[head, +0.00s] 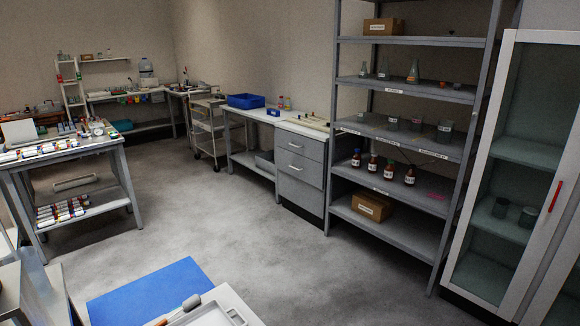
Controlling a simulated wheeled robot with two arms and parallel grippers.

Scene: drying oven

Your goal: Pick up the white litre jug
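I cannot make out a white litre jug anywhere in the head view. The glassware on the metal shelf rack (405,41) is clear or dark, and the bottles on its lower shelf are brown. A large pale bottle (147,68) stands on the far bench at the back left, too small to tell more. Neither of my grippers is in view.
A glass-door cabinet (512,155) with a red handle is at the right. A blue mat (150,290) and a white tray (225,316) lie at the bottom. A bench with tubes (75,150) stands left. The grey floor (215,215) between is clear.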

